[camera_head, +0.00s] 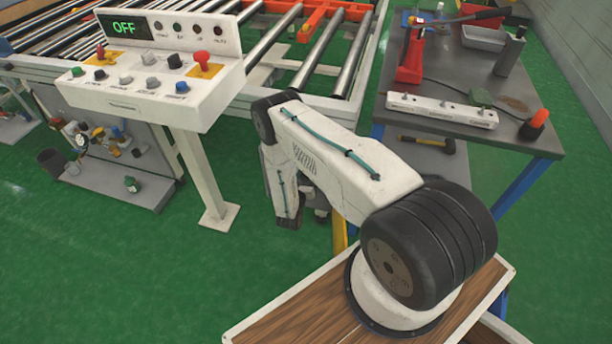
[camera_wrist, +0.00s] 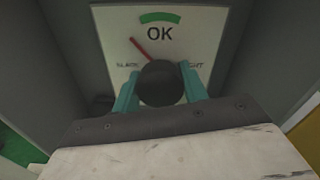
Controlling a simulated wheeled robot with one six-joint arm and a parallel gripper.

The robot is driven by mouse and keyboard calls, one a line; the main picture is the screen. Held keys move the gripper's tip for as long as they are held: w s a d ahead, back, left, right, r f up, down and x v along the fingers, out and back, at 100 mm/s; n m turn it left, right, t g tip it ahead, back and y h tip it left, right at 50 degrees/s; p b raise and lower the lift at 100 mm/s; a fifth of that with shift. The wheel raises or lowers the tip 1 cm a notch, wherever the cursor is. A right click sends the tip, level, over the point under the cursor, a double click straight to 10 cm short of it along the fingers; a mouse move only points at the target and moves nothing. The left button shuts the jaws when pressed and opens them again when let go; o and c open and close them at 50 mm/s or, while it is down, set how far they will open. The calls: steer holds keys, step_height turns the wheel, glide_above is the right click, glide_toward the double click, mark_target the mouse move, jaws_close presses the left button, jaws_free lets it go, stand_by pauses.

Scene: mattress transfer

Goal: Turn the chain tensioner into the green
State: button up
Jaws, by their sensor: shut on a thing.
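The chain tensioner shows in the wrist view as a round black knob (camera_wrist: 160,84) on a white dial plate (camera_wrist: 190,50). The plate has a green arc (camera_wrist: 160,18) over the word OK at top centre, SLACK at left and a partly hidden word ending in GHT at right. A red pointer (camera_wrist: 139,47) points up and left, toward the side between SLACK and the green arc, outside the green. My gripper (camera_wrist: 160,90) is shut on the knob, with a teal finger on each side. In the head view my arm hides the tensioner and the gripper.
A white control panel (camera_head: 150,82) with an OFF display stands on a post at left. The roller conveyor (camera_head: 330,52) lies behind my arm. A workbench (camera_head: 545,140) at right holds a power strip (camera_head: 441,110) and a red tool (camera_head: 411,62). Green floor is clear at lower left.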

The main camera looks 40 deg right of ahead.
steer(key=m, duration=0.4)
steer(key=shift+s+m, duration=0.1)
steer(key=shift+m, duration=1.7)
steer(key=shift+f, duration=0.1)
steer(key=o, duration=1)
steer(key=v, duration=0.7)
steer(key=shift+s+a, duration=0.25)
steer(key=shift+a, duration=0.1)
